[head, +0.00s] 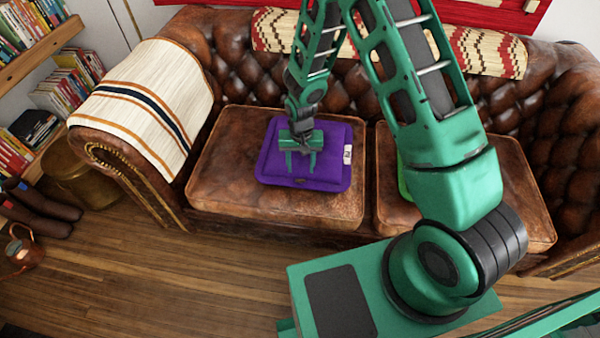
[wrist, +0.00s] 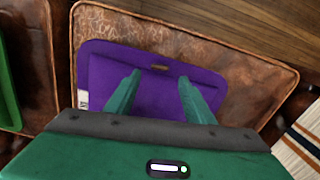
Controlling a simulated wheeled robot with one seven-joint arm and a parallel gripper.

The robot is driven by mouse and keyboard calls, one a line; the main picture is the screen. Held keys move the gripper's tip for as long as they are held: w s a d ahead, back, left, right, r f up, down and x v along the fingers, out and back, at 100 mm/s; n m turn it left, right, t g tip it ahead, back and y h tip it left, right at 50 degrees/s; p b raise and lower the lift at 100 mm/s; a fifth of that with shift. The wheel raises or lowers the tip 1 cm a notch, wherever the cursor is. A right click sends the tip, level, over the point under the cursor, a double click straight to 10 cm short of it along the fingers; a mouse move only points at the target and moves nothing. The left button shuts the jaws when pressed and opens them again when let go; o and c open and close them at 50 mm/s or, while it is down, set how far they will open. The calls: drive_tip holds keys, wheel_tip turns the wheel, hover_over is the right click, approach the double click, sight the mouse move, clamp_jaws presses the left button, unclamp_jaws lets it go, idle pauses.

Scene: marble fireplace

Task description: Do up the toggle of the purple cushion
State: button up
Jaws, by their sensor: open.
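The purple cushion (head: 334,135) lies flat on the left seat of the brown leather sofa, and it fills much of the wrist view (wrist: 110,70). A small brown toggle (wrist: 160,68) sits near the cushion's front edge; in the head view it is a tiny dark spot (head: 299,181). Whether it is done up is too small to tell. My gripper (head: 300,167) is over the cushion, pointing down, its two green fingers apart with nothing between them. In the wrist view the toggle shows just beyond and between the fingertips (wrist: 160,78). The gap between fingertips and cloth is unclear.
A green cushion (head: 403,180) is on the right seat, partly hidden by my arm. A striped cream throw (head: 150,95) covers the left armrest. A white tag (head: 347,154) is on the purple cushion's right edge. Wooden floor (head: 200,270) lies clear before the sofa.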

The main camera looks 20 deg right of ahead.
drive_tip(key=shift+r, duration=2.05)
